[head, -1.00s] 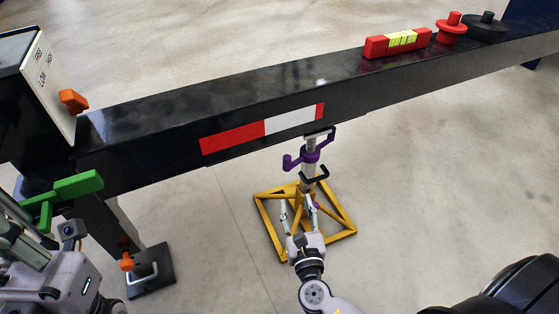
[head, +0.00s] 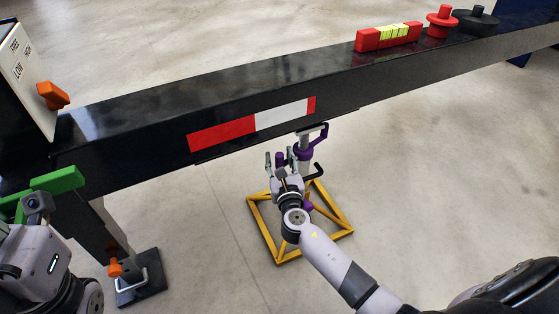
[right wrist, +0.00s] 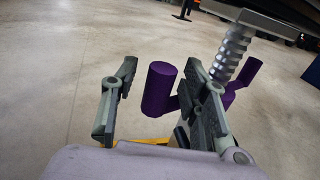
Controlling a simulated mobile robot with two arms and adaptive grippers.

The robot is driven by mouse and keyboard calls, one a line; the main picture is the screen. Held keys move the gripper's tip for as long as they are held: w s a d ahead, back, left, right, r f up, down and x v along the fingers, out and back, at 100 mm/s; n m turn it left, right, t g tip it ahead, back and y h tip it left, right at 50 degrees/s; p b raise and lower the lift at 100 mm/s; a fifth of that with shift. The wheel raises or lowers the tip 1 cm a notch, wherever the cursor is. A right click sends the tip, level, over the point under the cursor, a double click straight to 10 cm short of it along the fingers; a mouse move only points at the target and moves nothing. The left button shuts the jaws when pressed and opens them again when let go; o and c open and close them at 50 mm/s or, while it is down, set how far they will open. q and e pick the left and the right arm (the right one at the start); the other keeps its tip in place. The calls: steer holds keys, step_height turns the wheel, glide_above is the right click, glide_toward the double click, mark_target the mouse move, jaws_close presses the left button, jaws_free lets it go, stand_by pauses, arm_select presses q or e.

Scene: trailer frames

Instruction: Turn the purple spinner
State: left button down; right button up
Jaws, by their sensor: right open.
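The purple spinner (head: 304,151) sits on the upright screw post of a yellow stand under the black beam. Its upright purple handle also shows in the right wrist view (right wrist: 160,88). My right gripper (head: 280,158) is open at the left side of the post, fingers pointing up at the handle. In the right wrist view the handle stands between the two fingers (right wrist: 163,95), with a gap to the left finger. Whether it touches the right finger is unclear. The right finger partly covers the spinner's hub. My left gripper's wrist (head: 38,255) is at the lower left; its fingers are not clearly visible.
The black beam (head: 130,125) runs across above the spinner. The yellow base frame (head: 262,232) stands on the floor. A green handle (head: 55,180) is near my left wrist. An orange-knobbed panel (head: 30,80) stands left. Open concrete floor lies to the right.

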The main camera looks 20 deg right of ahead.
steer(key=shift+w, duration=0.1)
steer(key=shift+c, duration=0.5)
jaws_close()
stand_by(0.4)
